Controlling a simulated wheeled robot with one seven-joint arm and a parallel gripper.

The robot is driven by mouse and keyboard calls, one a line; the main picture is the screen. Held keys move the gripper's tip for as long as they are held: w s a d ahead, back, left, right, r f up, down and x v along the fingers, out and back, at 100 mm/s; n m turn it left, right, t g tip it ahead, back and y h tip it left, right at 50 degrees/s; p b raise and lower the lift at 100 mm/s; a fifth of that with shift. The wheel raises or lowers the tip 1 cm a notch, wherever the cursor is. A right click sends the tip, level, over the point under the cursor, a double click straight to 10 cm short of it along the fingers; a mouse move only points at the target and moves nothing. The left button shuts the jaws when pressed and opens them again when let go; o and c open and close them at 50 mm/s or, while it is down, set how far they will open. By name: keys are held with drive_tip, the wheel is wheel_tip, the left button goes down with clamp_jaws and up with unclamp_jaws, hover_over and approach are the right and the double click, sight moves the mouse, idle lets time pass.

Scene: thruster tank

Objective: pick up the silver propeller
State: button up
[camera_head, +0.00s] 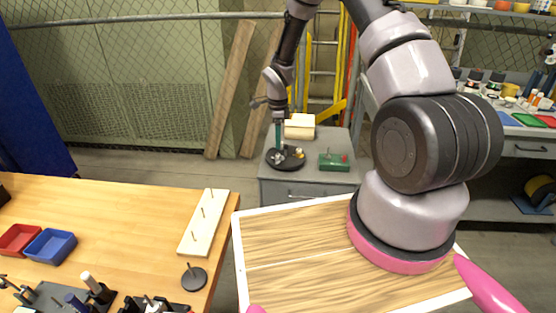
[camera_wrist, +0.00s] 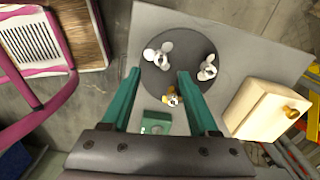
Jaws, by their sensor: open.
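Several small propellers stand on a round black disc (camera_wrist: 170,75) on the grey cabinet. In the wrist view, one pale, silvery propeller (camera_wrist: 158,54) is just beyond the gap between my fingertips. A second pale propeller (camera_wrist: 207,68) is to the right, outside my right finger. I cannot tell for certain which is the silver one and which may be white. A gold-coloured propeller (camera_wrist: 172,98) sits at the disc's near edge. My gripper (camera_wrist: 159,73) is open and empty, its green fingers pointing down over the disc. In the head view, my gripper (camera_head: 278,137) is above the disc (camera_head: 287,162).
A green block (camera_wrist: 156,122) and a cream box (camera_wrist: 262,109) with a gold knob stand close to the disc. The grey cabinet top (camera_head: 330,140) is small. A yellow ladder (camera_head: 324,60) stands behind it. A wooden table (camera_head: 110,215) is at left.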

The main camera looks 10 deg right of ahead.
sight(278, 159)
wheel_tip(278, 159, down, 7)
drive_tip(key=shift+r, duration=0.15)
drive_tip(key=shift+c, duration=0.2)
clamp_jaws()
